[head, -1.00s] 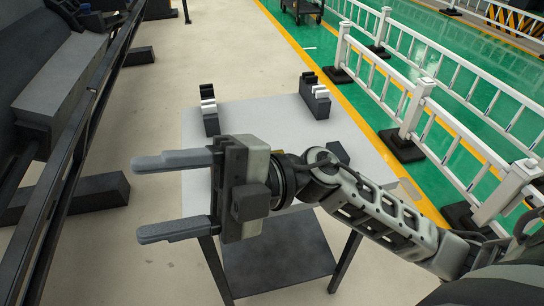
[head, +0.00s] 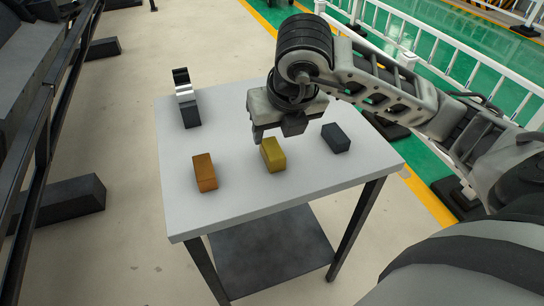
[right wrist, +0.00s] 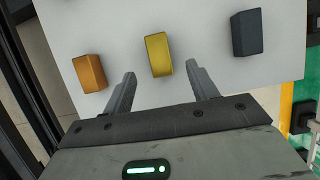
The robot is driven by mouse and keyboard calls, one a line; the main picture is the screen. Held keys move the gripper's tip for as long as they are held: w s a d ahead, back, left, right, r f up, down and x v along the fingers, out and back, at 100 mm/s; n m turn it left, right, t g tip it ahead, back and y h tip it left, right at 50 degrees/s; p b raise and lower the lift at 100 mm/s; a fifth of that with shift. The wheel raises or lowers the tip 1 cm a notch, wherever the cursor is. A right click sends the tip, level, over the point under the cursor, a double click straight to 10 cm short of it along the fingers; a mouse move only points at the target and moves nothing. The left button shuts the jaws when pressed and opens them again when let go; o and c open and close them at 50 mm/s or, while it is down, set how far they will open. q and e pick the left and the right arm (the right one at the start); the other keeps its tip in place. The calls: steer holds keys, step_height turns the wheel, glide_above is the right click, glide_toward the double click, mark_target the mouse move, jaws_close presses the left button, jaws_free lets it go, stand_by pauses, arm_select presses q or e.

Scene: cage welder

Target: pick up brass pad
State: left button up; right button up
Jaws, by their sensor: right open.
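The brass pad (head: 273,155) is a yellow block standing on the grey-topped table (head: 290,204), between two other blocks. It also shows in the right wrist view (right wrist: 158,54), just beyond the fingertips and centred between their lines. My right gripper (head: 275,134) hangs above the table by the far side of the brass pad; its fingers barely show there. In the right wrist view my right gripper (right wrist: 160,72) is open and empty, its two fingers apart. My left gripper is in neither current view.
An orange-brown block (head: 204,173) stands left of the brass pad and a dark grey block (head: 336,138) stands right of it. A dark stepped holder with a light piece (head: 186,97) stands at the table's far left. White railing (head: 400,35) runs behind.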

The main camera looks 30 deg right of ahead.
mark_target(272, 148)
steer(key=x, duration=0.8)
steer(key=shift+f, duration=0.1)
steer(key=shift+a, duration=0.1)
jaws_close()
